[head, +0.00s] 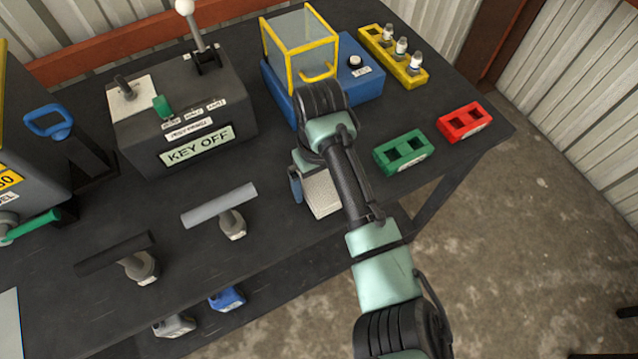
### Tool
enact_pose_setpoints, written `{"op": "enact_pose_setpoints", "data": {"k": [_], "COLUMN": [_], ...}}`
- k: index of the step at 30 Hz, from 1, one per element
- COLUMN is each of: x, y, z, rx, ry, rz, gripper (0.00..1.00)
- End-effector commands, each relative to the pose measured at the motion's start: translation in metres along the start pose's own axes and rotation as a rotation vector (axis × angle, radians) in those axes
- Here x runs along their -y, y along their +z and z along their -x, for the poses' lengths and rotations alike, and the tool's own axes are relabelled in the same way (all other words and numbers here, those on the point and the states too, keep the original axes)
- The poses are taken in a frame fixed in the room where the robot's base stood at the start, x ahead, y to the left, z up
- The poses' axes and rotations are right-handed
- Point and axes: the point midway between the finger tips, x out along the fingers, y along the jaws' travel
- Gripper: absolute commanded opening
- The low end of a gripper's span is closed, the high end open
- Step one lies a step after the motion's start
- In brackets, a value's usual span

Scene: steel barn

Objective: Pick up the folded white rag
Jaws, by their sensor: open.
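A pale, textured flat piece (322,194), which looks like the folded white rag, lies on the dark table near its front edge in the head view. My forearm covers its right side, so its full outline is hidden. My gripper (300,178) is mostly hidden behind my own arm. Only a grey part and a small blue part show at the rag's left edge. It appears to be low beside or over the rag; I cannot tell whether they touch.
A blue box with a yellow-framed clear cover (345,82) stands behind my arm. The KEY OFF console (185,125) and a grey T-handle (220,205) stand left.

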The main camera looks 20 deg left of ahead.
Motion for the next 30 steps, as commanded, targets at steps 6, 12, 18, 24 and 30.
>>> {"op": "enact_pose_setpoints", "data": {"k": [6,12,18,24,30], "x": [0.0,0.0,0.0,-0.001,0.0], "y": [0.0,0.0,0.0,-0.002,-0.002], "z": [0.001,0.001,0.001,0.02,0.061], "rx": [0.0,-0.001,-0.001,-0.005,-0.005], "ry": [0.0,0.0,0.001,0.002,0.003], "rz": [0.0,0.0,0.0,0.001,0.003], "gripper": [0.66,0.3,0.29,0.29,0.29]}}
